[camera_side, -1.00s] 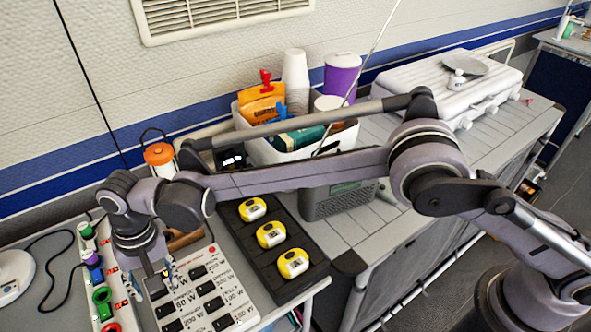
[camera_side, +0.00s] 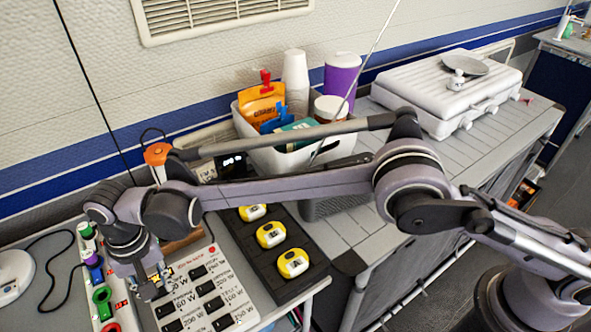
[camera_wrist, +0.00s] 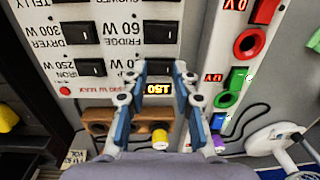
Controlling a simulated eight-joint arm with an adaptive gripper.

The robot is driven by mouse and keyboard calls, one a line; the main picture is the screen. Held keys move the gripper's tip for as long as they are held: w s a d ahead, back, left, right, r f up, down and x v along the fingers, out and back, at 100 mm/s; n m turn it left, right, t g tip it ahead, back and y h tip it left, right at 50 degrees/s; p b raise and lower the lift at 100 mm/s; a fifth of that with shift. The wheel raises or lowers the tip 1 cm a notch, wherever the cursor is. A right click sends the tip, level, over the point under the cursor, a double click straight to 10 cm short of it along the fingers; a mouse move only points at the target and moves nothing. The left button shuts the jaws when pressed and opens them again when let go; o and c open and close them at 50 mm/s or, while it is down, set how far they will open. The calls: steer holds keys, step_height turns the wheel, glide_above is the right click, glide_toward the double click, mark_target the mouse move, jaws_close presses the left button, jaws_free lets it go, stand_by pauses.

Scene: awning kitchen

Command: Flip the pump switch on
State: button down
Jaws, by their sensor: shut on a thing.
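The white switch panel (camera_side: 190,293) carries two columns of black rocker switches with printed names and watts. In the wrist view it appears upside down, with a fridge 60 W switch (camera_wrist: 160,32) and an iron 250 W switch (camera_wrist: 92,67). My gripper (camera_wrist: 161,66) is down at the panel with one finger on each side of a dark switch (camera_wrist: 160,69), shut on it. It sits in the pump place, its label mostly hidden by a finger. My gripper also shows in the side view (camera_side: 153,284), hiding that corner. The switch's on or off position cannot be told.
A lit display (camera_wrist: 158,89) reads 150 beside the fingers. A white strip with coloured sockets (camera_side: 102,296) stands close on the left. A black tray with yellow devices (camera_side: 271,235) lies right of the panel. A wooden block (camera_wrist: 98,120) is behind.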

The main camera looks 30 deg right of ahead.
steer(key=shift+h, duration=0.3)
steer(key=c, duration=1)
jaws_free()
steer(key=shift+c, duration=0.2)
steer(key=shift+r, duration=0.1)
step_height(320, 180, up, 12)
steer(key=shift+a, duration=0.1)
